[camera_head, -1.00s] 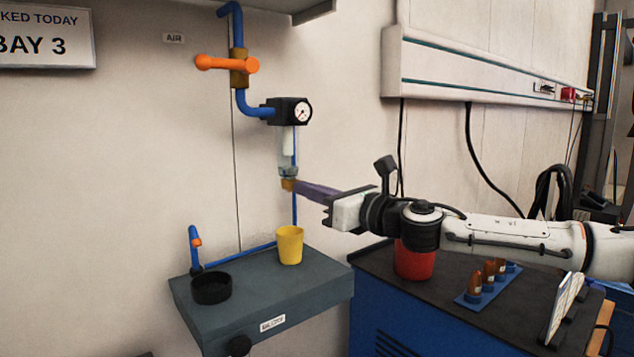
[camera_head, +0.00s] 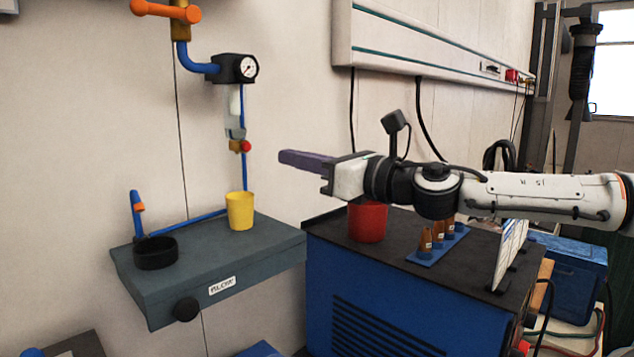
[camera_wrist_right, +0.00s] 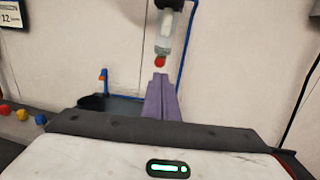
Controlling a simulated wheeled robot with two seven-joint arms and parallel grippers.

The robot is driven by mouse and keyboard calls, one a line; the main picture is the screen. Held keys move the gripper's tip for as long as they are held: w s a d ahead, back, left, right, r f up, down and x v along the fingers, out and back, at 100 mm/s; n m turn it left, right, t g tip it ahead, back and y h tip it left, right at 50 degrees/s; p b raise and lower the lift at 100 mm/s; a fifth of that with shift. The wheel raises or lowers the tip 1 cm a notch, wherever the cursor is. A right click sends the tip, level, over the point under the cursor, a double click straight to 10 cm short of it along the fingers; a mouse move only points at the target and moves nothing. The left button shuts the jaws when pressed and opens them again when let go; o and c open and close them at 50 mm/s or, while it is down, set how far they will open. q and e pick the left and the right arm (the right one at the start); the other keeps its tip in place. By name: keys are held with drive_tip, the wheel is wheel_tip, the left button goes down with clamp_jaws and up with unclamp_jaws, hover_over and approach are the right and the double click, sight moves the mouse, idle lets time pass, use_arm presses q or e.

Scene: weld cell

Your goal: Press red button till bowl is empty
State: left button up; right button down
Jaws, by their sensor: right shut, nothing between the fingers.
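A small red button (camera_head: 246,146) sits on the brass fitting (camera_head: 235,146) under the clear filter bowl (camera_head: 235,127). The button also shows in the right wrist view (camera_wrist_right: 159,62), just above my fingertips in the picture, with the bowl (camera_wrist_right: 166,40) over it. The bowl hangs below the black regulator with its gauge (camera_head: 234,69); its liquid level is too small to tell. My right gripper (camera_head: 284,157) is shut and empty, its purple fingers pointing left, to the right of the button and apart from it. My left gripper is not in view.
A yellow cup (camera_head: 240,212) stands on the grey wall shelf (camera_head: 205,262) below the bowl, near a black round dish (camera_head: 156,254). A red container (camera_head: 367,222) stands on the blue cabinet (camera_head: 370,290) under my right arm. Space between fingertips and button looks clear.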

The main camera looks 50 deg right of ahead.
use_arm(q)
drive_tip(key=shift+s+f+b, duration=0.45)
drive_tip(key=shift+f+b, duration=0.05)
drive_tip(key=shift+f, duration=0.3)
use_arm(e)
drive_tip(key=s, duration=0.4)
drive_tip(key=shift+d+f, duration=0.1)
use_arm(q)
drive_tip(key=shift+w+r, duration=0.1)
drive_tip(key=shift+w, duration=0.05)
